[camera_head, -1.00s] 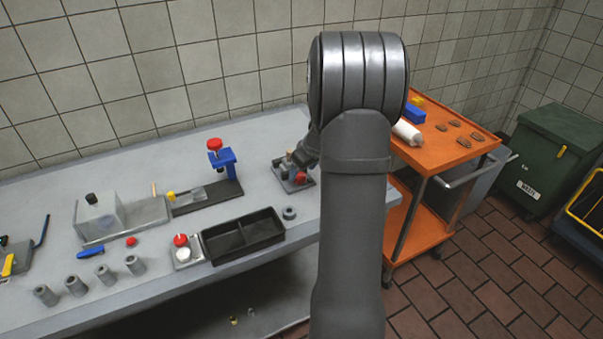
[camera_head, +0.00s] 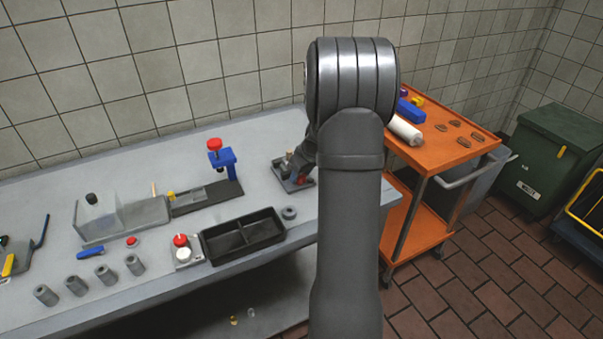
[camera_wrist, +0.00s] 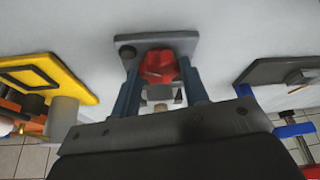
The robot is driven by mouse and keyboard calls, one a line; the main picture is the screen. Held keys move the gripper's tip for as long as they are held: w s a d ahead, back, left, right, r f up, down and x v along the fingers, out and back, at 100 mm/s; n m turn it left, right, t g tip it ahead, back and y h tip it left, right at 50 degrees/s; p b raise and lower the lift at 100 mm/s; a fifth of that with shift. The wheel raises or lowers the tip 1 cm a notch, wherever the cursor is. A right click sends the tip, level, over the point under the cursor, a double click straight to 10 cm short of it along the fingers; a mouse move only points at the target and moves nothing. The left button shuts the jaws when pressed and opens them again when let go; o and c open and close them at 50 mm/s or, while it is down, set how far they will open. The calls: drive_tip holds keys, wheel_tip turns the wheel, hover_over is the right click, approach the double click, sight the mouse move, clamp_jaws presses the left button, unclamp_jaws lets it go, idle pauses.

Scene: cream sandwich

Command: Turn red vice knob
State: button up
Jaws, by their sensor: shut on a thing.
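The red vice knob (camera_wrist: 158,66) sits on the grey vice plate (camera_wrist: 184,43) in the wrist view. My gripper (camera_wrist: 160,78) has one dark finger on each side of the knob and is shut on it. In the head view the small vice (camera_head: 281,168) stands at the right end of the grey bench, with the red knob (camera_head: 300,180) mostly hidden by my gripper (camera_head: 301,170). The exact contact of the fingertips is partly hidden.
A black two-part tray (camera_head: 243,238) and a grey ring (camera_head: 289,213) lie left of and in front of the vice. A blue press with a red knob (camera_head: 215,144) stands to the left. The orange cart (camera_head: 440,150) is right of my arm.

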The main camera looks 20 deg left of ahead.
drive_tip(key=shift+m, duration=0.3)
drive_tip(key=m+t+h, duration=0.1)
drive_tip(key=m, duration=0.3)
drive_tip(key=shift+s+a, duration=0.15)
drive_tip(key=shift+a+m+t+h, duration=0.1)
drive_tip(key=shift+m+t+h, duration=0.25)
drive_tip(key=shift+m, duration=0.7)
drive_tip(key=shift+a+m+t+h, duration=0.15)
drive_tip(key=shift+m+h, duration=0.4)
drive_tip(key=shift+m, duration=0.5)
drive_tip(key=shift+d+m, duration=0.1)
drive_tip(key=shift+m, duration=0.2)
drive_tip(key=o, duration=1)
drive_tip(key=shift+s+r, duration=0.1)
drive_tip(key=v, duration=1.7)
drive_tip(key=shift+r, duration=0.15)
